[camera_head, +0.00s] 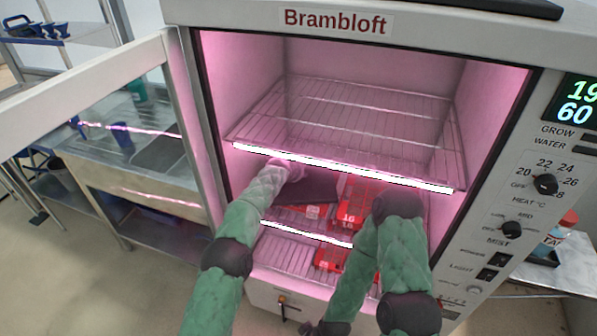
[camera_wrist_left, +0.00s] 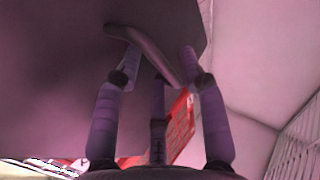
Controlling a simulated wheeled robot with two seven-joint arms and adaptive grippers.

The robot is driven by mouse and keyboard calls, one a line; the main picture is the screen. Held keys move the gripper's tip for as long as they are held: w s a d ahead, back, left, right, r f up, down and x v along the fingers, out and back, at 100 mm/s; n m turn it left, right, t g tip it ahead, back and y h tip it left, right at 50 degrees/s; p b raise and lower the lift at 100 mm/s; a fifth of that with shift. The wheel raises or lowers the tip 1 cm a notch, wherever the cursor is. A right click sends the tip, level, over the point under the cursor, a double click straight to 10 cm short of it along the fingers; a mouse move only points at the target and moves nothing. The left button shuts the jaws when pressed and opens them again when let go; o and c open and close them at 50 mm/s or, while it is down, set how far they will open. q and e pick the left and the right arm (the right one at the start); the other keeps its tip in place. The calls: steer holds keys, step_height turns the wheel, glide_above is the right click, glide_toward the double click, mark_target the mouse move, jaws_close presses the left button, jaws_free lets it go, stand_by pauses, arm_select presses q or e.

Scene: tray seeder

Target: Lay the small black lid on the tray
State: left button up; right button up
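The black lid (camera_head: 308,190) is a dark flat plate inside the open cabinet, above the red trays at the lower rack. In the left wrist view the lid (camera_wrist_left: 55,75) fills the upper left, and its bar handle (camera_wrist_left: 150,52) runs between my fingers. My left gripper (camera_head: 283,172) reaches in below the upper rack. In the left wrist view its fingers (camera_wrist_left: 158,65) bend in around the handle and appear shut on it. A red tray (camera_head: 350,200) marked 16 is right of the lid. My right arm is folded in front of the cabinet; its fingers are not visible.
The upper wire rack (camera_head: 360,115) is empty, with a bright light strip (camera_head: 340,168) along its front. Another red tray (camera_head: 328,259) sits lower. The glass door (camera_head: 130,125) stands open at left. The control panel (camera_head: 545,190) is at right.

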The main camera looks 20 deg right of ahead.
stand_by(0.3)
arm_select(q)
steer(key=shift+s+a+r, duration=0.2)
steer(key=shift+s+r, duration=0.05)
steer(key=shift+r, duration=0.15)
steer(key=shift+b+v, duration=0.65)
steer(key=shift+v, duration=0.75)
steer(key=b+v, duration=0.1)
steer(key=v, duration=0.7)
steer(key=shift+b, duration=0.4)
steer(key=shift+s, duration=0.1)
